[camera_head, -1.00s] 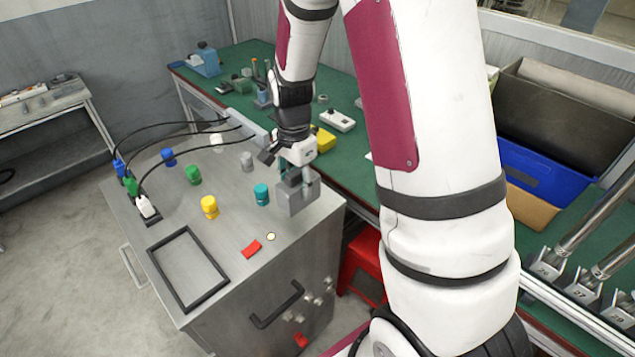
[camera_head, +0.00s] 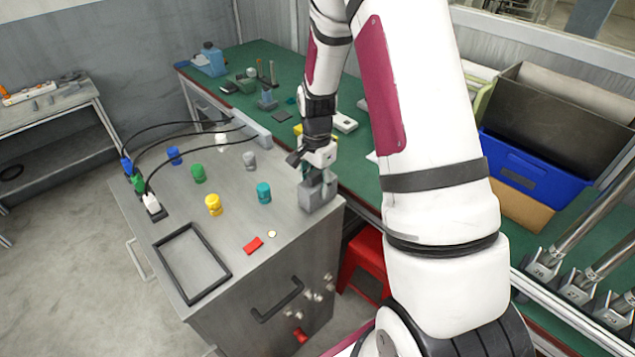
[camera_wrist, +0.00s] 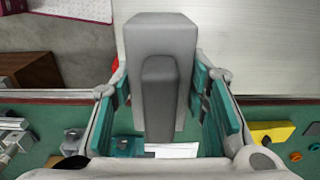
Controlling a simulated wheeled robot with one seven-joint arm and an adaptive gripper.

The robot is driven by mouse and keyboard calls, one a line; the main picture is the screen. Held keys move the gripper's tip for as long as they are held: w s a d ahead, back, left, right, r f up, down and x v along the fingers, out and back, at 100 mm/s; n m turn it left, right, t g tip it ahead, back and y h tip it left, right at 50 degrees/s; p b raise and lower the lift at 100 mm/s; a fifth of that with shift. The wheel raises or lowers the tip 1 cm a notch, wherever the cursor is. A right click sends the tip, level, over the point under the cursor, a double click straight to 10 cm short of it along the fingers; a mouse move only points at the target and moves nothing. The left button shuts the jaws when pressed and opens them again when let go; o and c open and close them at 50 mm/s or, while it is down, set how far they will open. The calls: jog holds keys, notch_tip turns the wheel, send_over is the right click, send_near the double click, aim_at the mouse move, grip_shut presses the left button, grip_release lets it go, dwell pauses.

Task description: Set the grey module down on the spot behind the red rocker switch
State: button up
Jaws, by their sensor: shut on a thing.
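My gripper (camera_head: 318,176) is shut on the grey module (camera_head: 317,197), a block with a smaller darker grey block on its face. It holds the module at the right edge of the metal cabinet top (camera_head: 235,225); I cannot tell whether it touches the surface. In the wrist view the module (camera_wrist: 160,40) sits between the two teal-padded fingers (camera_wrist: 160,95). A flat red piece, seemingly the red rocker switch (camera_head: 253,244), lies near the front edge of the cabinet top, left of and nearer than the module. No marked spot is clear behind it.
Teal (camera_head: 264,193), yellow (camera_head: 213,205), green (camera_head: 198,173), blue (camera_head: 174,155) and grey (camera_head: 249,160) knobs stand on the cabinet top. A black frame (camera_head: 160,250) lies front left. A small pale disc (camera_head: 272,234) is beside the red piece. A green bench (camera_head: 345,165) adjoins behind.

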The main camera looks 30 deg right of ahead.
jog(key=shift+f, duration=0.15)
jog(key=o, duration=1.4)
jog(key=shift+o, duration=0.2)
notch_tip(320, 180, up, 12)
jog(key=shift+r+b, duration=0.1)
jog(key=shift+b, duration=0.65)
jog(key=s+a+r+n+t, duration=0.2)
jog(key=s+a+r+n, duration=0.4)
jog(key=s+r+n, duration=0.2)
jog(key=s+a+r+n+t, duration=0.3)
jog(key=s+a+r+n, duration=0.4)
jog(key=s, duration=0.6)
notch_tip(320, 180, up, 2)
jog(key=shift+r+n+t, duration=0.25)
jog(key=shift+n+t, duration=0.05)
jog(key=shift+n, duration=0.1)
jog(key=shift+a, duration=0.1)
